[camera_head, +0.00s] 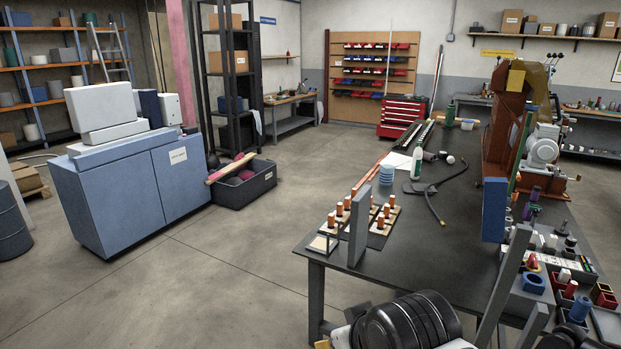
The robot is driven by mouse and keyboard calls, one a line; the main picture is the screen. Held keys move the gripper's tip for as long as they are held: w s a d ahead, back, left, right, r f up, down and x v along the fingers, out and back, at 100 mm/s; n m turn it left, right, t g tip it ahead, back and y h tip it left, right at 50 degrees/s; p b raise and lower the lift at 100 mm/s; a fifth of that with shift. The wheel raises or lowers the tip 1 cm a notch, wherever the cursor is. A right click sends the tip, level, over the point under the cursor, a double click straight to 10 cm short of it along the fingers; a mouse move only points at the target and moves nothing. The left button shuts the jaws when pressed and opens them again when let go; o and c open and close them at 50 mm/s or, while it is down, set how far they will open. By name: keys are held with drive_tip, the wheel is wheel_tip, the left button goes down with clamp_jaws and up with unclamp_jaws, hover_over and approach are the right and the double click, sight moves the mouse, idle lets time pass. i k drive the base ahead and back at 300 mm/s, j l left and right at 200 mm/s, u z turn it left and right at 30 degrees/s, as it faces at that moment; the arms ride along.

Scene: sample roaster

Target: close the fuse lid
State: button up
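A flat grey plate (359,228) stands upright near the front left corner of the dark workbench. It looks like the fuse lid in a raised position, but its hinge cannot be made out. Several orange-and-white fuse-like pegs (381,222) stand on pale bases beside and behind it, and the plate hides part of them. My gripper cannot be made out in this view. A black ribbed rounded part at the bottom, seemingly of my arm, is in front of the bench.
The workbench (425,262) has bare space right of the plate. A tall brown machine (503,130) and small parts crowd the right. Open floor (225,270) lies left.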

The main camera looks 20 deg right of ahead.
sight(495, 191)
drive_tip(key=i+z, duration=0.25)
drive_tip(key=z, duration=0.15)
drive_tip(key=i+j+z, duration=0.1)
drive_tip(key=z, duration=0.35)
drive_tip(key=i+j+z, duration=0.25)
drive_tip(key=z, duration=0.15)
drive_tip(key=i+j+z, duration=0.25)
drive_tip(key=z, duration=0.15)
drive_tip(key=i+j+z, duration=0.15)
drive_tip(key=j+z, duration=0.15)
drive_tip(key=z, duration=0.15)
drive_tip(key=i+j, duration=0.35)
drive_tip(key=i, duration=0.2)
drive_tip(key=i+j+u, duration=0.15)
drive_tip(key=i+j, duration=0.2)
drive_tip(key=i, duration=0.15)
